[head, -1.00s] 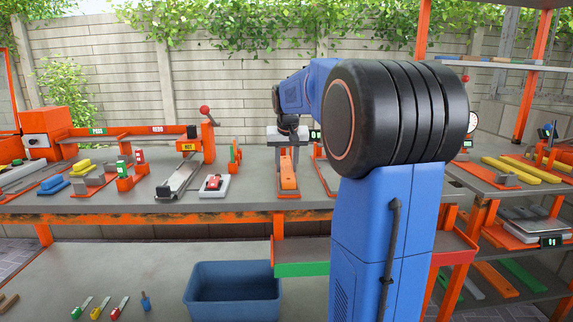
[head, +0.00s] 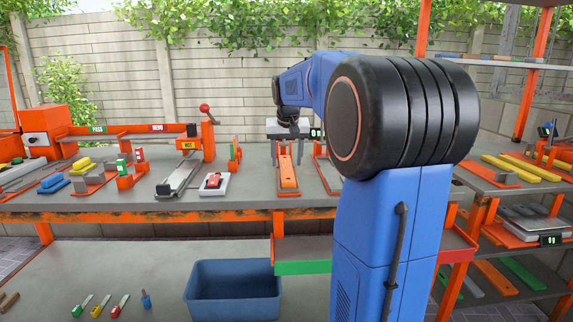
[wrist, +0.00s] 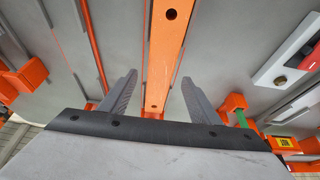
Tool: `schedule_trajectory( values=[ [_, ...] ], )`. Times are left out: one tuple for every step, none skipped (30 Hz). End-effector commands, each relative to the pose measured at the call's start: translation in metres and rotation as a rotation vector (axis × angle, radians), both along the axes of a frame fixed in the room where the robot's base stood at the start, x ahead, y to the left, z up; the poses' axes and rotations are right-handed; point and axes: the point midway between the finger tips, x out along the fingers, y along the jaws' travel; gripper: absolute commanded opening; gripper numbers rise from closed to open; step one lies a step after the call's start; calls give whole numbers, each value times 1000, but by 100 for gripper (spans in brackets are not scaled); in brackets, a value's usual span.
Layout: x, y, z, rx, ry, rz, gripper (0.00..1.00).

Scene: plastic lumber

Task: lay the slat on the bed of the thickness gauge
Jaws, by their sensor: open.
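The orange slat (head: 288,172), with holes in it, lies lengthwise on a narrow orange-edged bed (head: 288,193) on the bench. I take this bed to be the thickness gauge's, with a small dark display (head: 315,133) near its far end. In the wrist view the slat (wrist: 165,50) runs between my two grey fingers, with a gap on each side. My gripper (wrist: 152,95) is open and empty above the far part of the slat. In the head view my gripper (head: 289,138) is small, and its fingertips are hard to make out.
Left of the slat are a white plate with a red piece (head: 213,182), a grey rail fixture (head: 180,178) and an orange post with a red knob (head: 206,120). A blue bin (head: 233,290) stands below the bench. Right, a side bench holds yellow slats (head: 520,168).

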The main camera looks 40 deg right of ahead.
Motion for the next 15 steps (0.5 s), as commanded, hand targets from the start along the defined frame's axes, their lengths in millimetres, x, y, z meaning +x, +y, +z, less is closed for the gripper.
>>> schedule_trajectory(
  values=[
    [-3, 2, 10, -2, -2, 0, 57],
    [-5, 3, 16, -1, -4, 0, 57],
    [-7, 5, 24, -1, -4, 0, 57],
    [-10, 7, 29, -1, -3, 0, 57],
    [-11, 8, 35, -1, -4, 0, 57],
    [-14, 9, 42, -1, -3, 0, 57],
    [-16, 11, 47, -1, -3, 0, 57],
    [-17, 12, 53, -1, -3, 0, 57],
    [-20, 14, 60, -1, -3, 0, 57],
    [-22, 15, 66, -1, -4, 0, 57],
    [-24, 17, 72, -1, -3, 0, 57],
    [-26, 18, 79, -1, -4, 0, 57],
    [-28, 20, 85, -1, -4, 0, 57],
    [-30, 21, 90, -1, -3, 0, 57],
    [-32, 22, 96, -1, -3, 0, 57]
  ],
)
